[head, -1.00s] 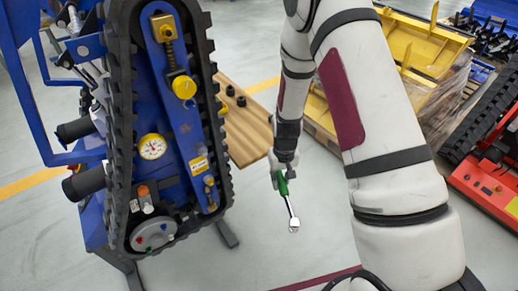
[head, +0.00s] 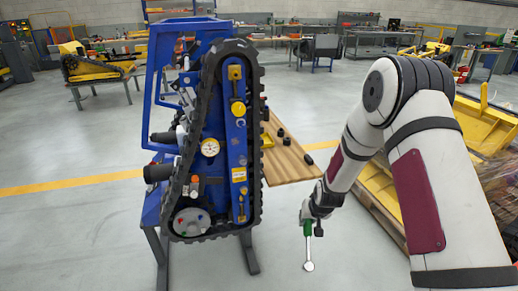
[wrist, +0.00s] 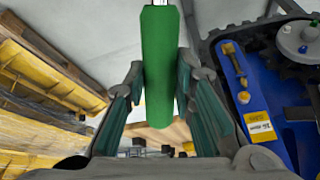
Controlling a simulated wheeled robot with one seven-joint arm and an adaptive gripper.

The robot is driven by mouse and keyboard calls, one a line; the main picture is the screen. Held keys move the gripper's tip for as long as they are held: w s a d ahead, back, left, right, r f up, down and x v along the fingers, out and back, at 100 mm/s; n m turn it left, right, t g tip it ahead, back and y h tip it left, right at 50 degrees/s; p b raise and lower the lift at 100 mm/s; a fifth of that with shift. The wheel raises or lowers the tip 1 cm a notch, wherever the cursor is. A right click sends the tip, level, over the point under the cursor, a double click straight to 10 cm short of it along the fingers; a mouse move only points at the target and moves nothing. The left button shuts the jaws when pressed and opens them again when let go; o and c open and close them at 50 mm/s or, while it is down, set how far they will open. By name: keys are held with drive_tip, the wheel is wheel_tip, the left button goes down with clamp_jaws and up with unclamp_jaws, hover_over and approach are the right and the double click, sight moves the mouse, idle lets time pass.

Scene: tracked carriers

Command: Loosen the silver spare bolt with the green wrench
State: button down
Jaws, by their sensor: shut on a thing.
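The green wrench hangs below my gripper (head: 308,216) in the head view, with its green handle (head: 307,229) up and its silver head (head: 309,266) down. In the wrist view the green handle (wrist: 159,70) lies between the two fingers, and my gripper is shut on it. The wrench is in free air, to the right of the blue tracked carrier (head: 214,130) and apart from it. I cannot pick out the silver spare bolt for certain; the carrier's face shows brass fittings (head: 242,207) and a grey disc with coloured knobs (head: 190,222).
A wooden board (head: 285,163) with several small black parts stands behind the carrier's right side. Yellow frames on a pallet (head: 380,190) stand behind my arm. A carrier leg (head: 249,252) reaches the floor. The grey floor between carrier and wrench is clear.

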drive_tip(key=w+a+r+t+y, duration=0.1)
drive_tip(key=w+a+r+t, duration=0.3)
drive_tip(key=r, duration=0.3)
drive_tip(key=w+a+r+n+t+y+p, duration=0.1)
drive_tip(key=w+a+r+t, duration=0.3)
drive_tip(key=a+r, duration=0.3)
drive_tip(key=w+a+r+t+y, duration=0.2)
drive_tip(key=w+a+r+t, duration=0.2)
drive_tip(key=a+r, duration=0.2)
drive_tip(key=shift+a+r+n+p, duration=0.25)
drive_tip(key=shift+r+n+p, duration=0.1)
drive_tip(key=shift+r, duration=0.75)
drive_tip(key=w+d+f+m+b, duration=0.7)
drive_tip(key=d+f+m+b, duration=0.2)
drive_tip(key=d+m, duration=0.1)
drive_tip(key=shift+m, duration=0.75)
